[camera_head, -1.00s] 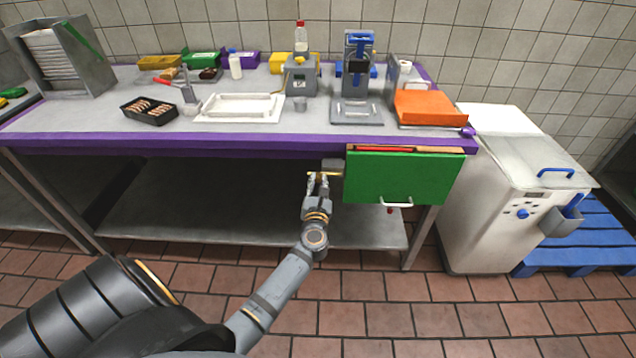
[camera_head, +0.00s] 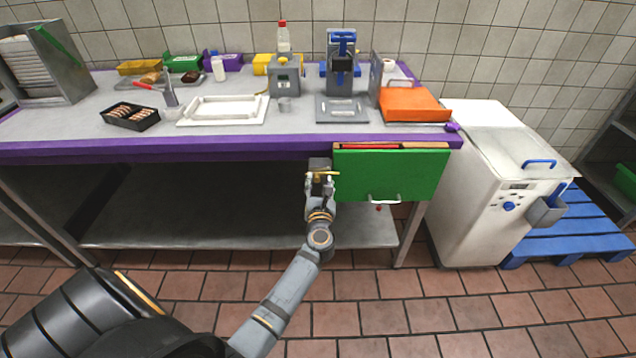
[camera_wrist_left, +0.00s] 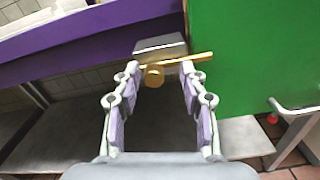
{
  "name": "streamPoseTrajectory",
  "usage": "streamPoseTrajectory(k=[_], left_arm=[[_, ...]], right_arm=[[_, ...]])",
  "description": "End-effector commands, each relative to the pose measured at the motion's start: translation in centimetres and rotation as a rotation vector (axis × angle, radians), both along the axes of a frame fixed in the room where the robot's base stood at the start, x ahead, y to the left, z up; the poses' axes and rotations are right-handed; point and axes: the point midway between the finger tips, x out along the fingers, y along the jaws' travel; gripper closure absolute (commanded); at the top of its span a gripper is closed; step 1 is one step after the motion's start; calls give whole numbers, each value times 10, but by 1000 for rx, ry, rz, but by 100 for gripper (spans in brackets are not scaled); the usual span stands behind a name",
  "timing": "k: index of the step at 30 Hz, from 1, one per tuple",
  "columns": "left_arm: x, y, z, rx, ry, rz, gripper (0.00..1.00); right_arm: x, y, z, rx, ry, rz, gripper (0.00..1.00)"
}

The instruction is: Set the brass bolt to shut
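The brass bolt (camera_head: 325,173) is a thin horizontal bar with a round knob, below the purple table edge. In the left wrist view, the brass bolt (camera_wrist_left: 178,62) lies in front of a grey block, and its right end overlaps the left edge of the green drawer front (camera_wrist_left: 250,50). The green drawer front (camera_head: 390,176) also shows in the head view. My left gripper (camera_head: 322,184) is open at the bolt. In the wrist view, the left gripper's fingertips (camera_wrist_left: 160,72) stand on either side of the knob; whether they touch it I cannot tell. My right gripper is out of view.
The green front carries a pale handle (camera_head: 384,199). The purple-edged table (camera_head: 200,148) is above the gripper, with a lower shelf (camera_head: 200,233) beneath. A white machine (camera_head: 490,200) stands to the right by a blue pallet (camera_head: 575,235). Tiled floor in front is open.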

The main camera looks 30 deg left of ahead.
Motion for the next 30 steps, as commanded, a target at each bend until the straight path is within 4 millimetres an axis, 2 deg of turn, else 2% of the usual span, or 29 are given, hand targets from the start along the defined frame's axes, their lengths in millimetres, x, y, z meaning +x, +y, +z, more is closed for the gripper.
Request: streamPoseTrajectory(k=[8, 16, 21, 30], left_arm=[[-3, -2, 0, 0, 0, 1, 57], [-44, -27, -1, -3, 1, 1, 57], [-61, -38, 0, -1, 1, 0, 57], [-64, -39, 0, 1, -1, 0, 57]], right_arm=[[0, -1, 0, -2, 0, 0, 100], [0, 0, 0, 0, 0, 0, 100], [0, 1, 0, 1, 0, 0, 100], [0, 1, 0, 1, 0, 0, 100]])
